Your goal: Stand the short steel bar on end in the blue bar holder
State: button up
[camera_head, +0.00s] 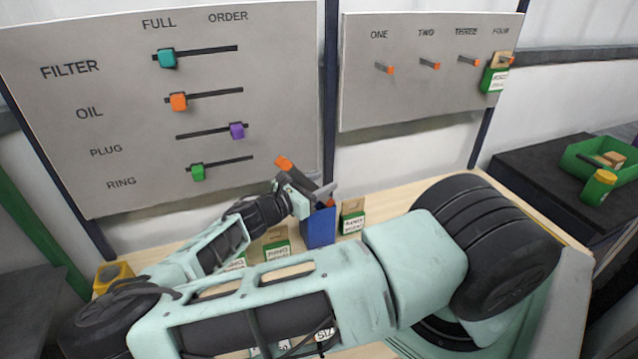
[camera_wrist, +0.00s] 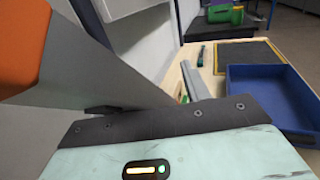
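The blue bar holder (camera_head: 320,229) stands on the table just below my gripper in the head view. A small orange patch shows at its top; I cannot tell what it belongs to. I cannot tell whether the bar touches the holder.
Small green-labelled boxes (camera_head: 352,217) stand beside the holder. Behind are a slider board (camera_head: 120,150) and a peg board (camera_head: 400,100), with a box hanging on peg four. The wrist view shows a blue tray (camera_wrist: 238,98) at right. My arm hides much of the table.

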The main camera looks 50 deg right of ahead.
jog(key=shift+r, duration=0.1)
jog(key=w+a+b, duration=0.1)
jog(key=a+b, duration=0.5)
jog(key=a, duration=1.1)
jog(key=shift+w+a, duration=0.15)
jog(key=shift+w, duration=0.2)
